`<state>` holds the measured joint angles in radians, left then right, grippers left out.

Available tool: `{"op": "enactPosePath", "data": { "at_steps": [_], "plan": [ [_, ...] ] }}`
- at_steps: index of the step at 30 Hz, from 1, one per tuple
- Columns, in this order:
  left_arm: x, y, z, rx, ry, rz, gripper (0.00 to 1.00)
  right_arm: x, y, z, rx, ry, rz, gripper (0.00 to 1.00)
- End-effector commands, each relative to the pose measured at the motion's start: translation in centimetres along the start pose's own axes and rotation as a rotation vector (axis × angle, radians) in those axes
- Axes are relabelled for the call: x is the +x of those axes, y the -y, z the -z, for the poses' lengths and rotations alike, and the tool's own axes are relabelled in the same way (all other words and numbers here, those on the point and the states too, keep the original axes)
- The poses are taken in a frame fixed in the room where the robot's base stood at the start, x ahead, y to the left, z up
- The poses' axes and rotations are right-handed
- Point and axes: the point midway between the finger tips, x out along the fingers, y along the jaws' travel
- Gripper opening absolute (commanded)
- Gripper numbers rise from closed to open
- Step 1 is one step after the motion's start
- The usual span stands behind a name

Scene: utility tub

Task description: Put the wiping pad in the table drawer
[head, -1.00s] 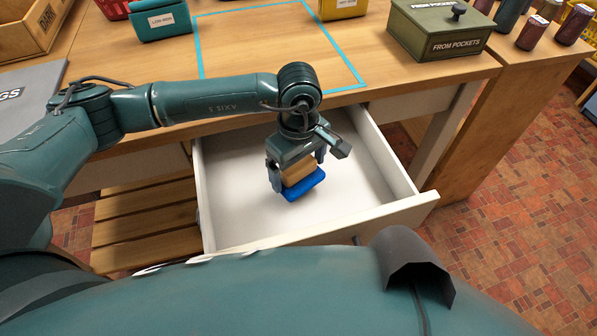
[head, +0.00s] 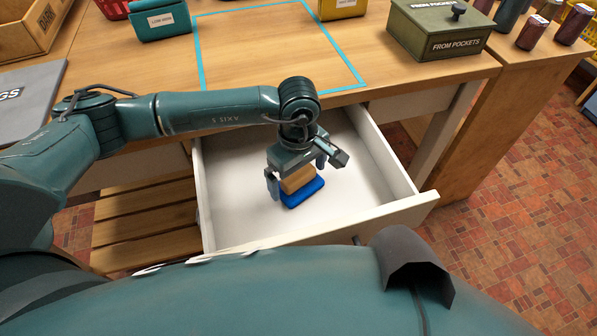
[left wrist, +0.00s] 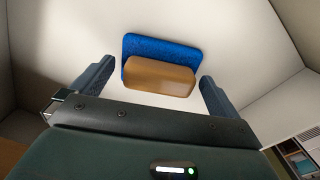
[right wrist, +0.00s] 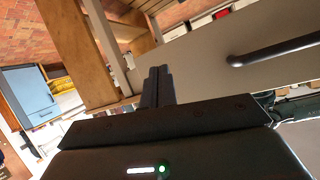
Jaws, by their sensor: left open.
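The wiping pad has a blue base (head: 303,194) and a tan block handle (head: 298,179). It lies on the white floor of the open table drawer (head: 235,205), blue side down. My left gripper (head: 297,176) is over the pad inside the drawer, fingers pointing down and spread. In the left wrist view the pad's handle (left wrist: 160,77) sits between the open fingers (left wrist: 155,82), with a gap on each side. My right gripper (right wrist: 158,85) is shut and empty in the right wrist view, outside the drawer near its front and dark bar handle (right wrist: 275,50).
The tabletop (head: 265,50) above the drawer has a blue taped outline. A green box (head: 440,28) marked "FROM POCKETS", a teal bin (head: 160,20) and a yellow bin (head: 341,9) stand on it. The drawer's right and rear floor is clear.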

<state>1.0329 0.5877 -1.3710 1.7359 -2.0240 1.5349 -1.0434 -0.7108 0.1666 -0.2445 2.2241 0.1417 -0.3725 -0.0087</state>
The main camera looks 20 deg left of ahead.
Motion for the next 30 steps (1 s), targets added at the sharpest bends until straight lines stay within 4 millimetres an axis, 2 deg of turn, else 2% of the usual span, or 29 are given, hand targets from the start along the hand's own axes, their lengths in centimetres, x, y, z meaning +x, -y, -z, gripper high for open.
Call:
{"op": "enactPosePath", "data": {
  "at_steps": [7,15,21,30],
  "plan": [
    [-4.9,-0.1,0.1,0.000,-0.002,-0.006,1.00,0.2,-0.1,-0.9,0.002,0.029,0.000,0.00],
    [-10.2,-0.1,0.0,0.001,-0.001,-0.004,1.00,0.3,0.0,-0.8,0.001,0.025,0.001,0.00],
    [-11.9,0.0,0.0,0.000,-0.001,-0.002,1.00,0.3,0.0,-0.5,0.000,0.019,0.002,0.00],
    [-12.1,0.0,0.0,0.000,0.000,-0.001,1.00,0.3,0.1,-0.3,0.001,0.014,0.003,0.00]
  ]
}}
